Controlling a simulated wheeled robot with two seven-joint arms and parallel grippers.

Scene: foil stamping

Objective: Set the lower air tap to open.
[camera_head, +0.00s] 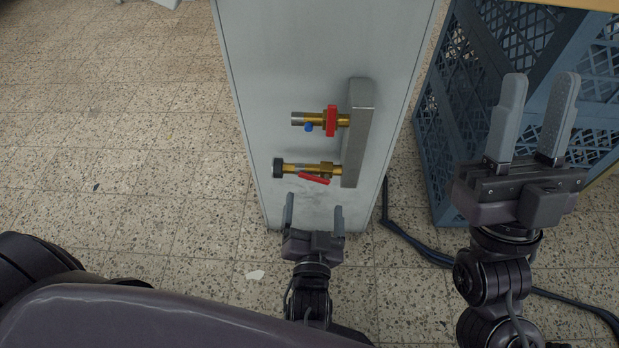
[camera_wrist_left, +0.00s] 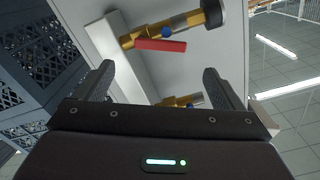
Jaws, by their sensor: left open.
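The lower air tap (camera_head: 325,169) is brass with a black end cap (camera_head: 278,168). Its red lever (camera_head: 314,178) lies at a slight slant to the pipe. In the left wrist view this tap is at the top, with its red lever (camera_wrist_left: 160,44) and a blue knob (camera_wrist_left: 166,32). The upper tap (camera_head: 298,118) has a red handle (camera_head: 331,120) standing across its pipe. My left gripper (camera_head: 314,204) is open and empty, just below the lower tap in the head view and apart from its lever. My right gripper (camera_head: 541,80) is open and empty at the right.
Both taps join a grey metal manifold (camera_head: 357,130) on a pale cabinet panel (camera_head: 290,60). A blue lattice crate (camera_head: 440,130) stands to the right, near my right gripper. A dark hose (camera_head: 410,238) lies on the tiled floor.

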